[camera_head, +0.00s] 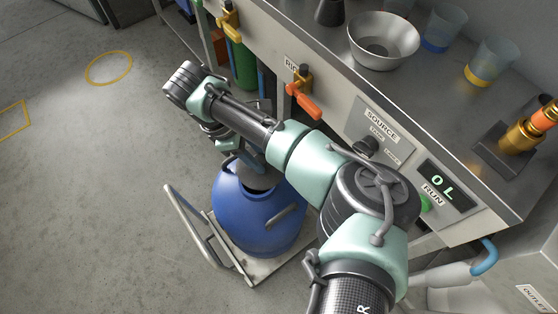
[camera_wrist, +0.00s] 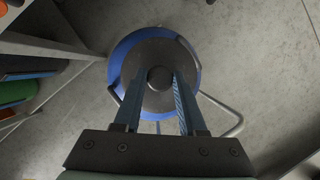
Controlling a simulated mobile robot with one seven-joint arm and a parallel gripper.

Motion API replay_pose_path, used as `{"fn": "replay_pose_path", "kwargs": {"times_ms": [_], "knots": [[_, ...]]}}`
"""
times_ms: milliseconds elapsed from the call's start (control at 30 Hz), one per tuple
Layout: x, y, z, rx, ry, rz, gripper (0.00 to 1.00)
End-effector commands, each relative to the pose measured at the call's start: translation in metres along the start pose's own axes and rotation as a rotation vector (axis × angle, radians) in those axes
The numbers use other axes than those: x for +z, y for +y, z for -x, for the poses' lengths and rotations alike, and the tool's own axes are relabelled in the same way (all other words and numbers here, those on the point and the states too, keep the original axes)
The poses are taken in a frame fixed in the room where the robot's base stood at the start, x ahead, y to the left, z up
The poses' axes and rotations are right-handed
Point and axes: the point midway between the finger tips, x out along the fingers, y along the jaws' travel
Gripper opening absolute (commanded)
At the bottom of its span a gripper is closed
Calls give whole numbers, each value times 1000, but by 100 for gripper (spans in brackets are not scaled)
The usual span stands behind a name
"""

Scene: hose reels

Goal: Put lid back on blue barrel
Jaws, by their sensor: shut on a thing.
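The blue barrel (camera_head: 258,218) stands upright on a pale base plate in the head view, its top partly hidden by my arm. In the wrist view the barrel (camera_wrist: 117,72) shows as a blue rim around the round dark grey lid (camera_wrist: 146,98). My gripper (camera_wrist: 160,80) is shut on the knob at the middle of the lid. The lid covers most of the barrel's top from above, with more blue showing on the left.
A metal rail (camera_head: 190,222) stands at the left of the base plate (camera_head: 246,267). A workbench (camera_head: 450,120) runs along the right, holding a metal bowl (camera_head: 383,40) and cups. An orange-handled valve (camera_head: 304,100) sticks out from its front. The floor at left is open.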

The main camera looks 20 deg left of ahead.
Motion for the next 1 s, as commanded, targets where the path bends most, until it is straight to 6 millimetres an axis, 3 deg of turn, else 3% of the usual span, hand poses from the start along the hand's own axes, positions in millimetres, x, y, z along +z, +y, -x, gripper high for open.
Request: {"fn": "replay_pose_path", "kwargs": {"times_ms": [233,467,1000], "knots": [[-18,6,-4,68,0,164,0],[-21,6,-12,69,0,169,0],[-37,6,-51,65,1,166,0]]}}
